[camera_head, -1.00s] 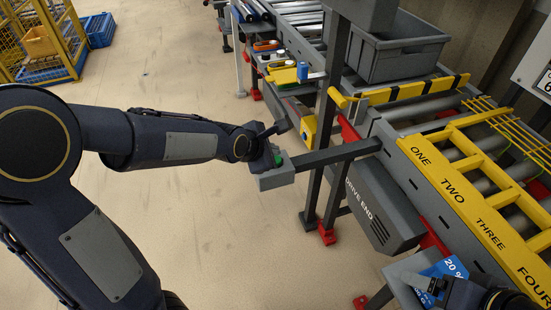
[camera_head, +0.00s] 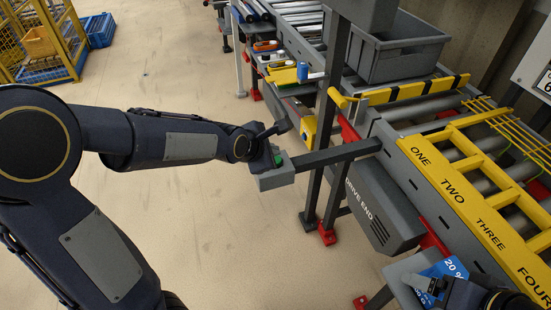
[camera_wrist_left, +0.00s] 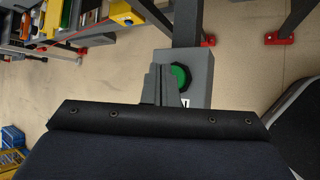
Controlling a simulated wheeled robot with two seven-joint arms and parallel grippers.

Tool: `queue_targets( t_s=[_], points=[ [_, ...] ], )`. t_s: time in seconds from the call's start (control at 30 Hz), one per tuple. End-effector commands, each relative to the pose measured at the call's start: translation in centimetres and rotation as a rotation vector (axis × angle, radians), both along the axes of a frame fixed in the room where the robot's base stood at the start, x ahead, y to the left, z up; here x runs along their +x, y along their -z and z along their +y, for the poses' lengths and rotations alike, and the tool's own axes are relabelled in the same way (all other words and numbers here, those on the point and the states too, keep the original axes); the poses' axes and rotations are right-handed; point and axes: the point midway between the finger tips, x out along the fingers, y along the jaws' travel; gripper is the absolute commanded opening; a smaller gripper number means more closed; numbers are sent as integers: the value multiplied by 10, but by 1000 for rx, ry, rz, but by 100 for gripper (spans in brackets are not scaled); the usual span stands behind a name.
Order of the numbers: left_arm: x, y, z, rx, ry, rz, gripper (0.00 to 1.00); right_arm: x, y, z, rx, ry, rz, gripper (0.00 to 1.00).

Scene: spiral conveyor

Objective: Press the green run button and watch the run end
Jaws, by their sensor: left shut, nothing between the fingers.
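The green run button (camera_head: 279,160) sits on a grey box (camera_head: 277,180) at the end of a grey bar from the conveyor frame. In the left wrist view the button (camera_wrist_left: 180,77) is round and shows beside the fingers. My left gripper (camera_wrist_left: 160,85) is shut and empty, over the box close to the button. I cannot tell whether it touches the button. In the head view the left gripper (camera_head: 268,150) partly covers the box. My right gripper (camera_head: 428,285) shows at the bottom right by a blue card (camera_head: 445,269); its jaws are unclear.
The conveyor with a yellow plate marked ONE, TWO, THREE, FOUR (camera_head: 470,200) fills the right. A grey crate (camera_head: 400,50) stands on it behind. A grey post (camera_head: 328,120) rises beside the button's bar. The floor (camera_head: 180,240) is clear on the left.

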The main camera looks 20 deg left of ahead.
Motion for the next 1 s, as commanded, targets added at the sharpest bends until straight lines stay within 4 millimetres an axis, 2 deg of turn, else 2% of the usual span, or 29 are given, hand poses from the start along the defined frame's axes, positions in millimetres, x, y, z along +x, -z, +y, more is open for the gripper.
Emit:
queue_targets(
  t_s=[1.0],
  points=[
    [0, 9, 0, 0, 0, 0, 0, 0, 5, 0, 0, 0, 0, 85]
  ],
)
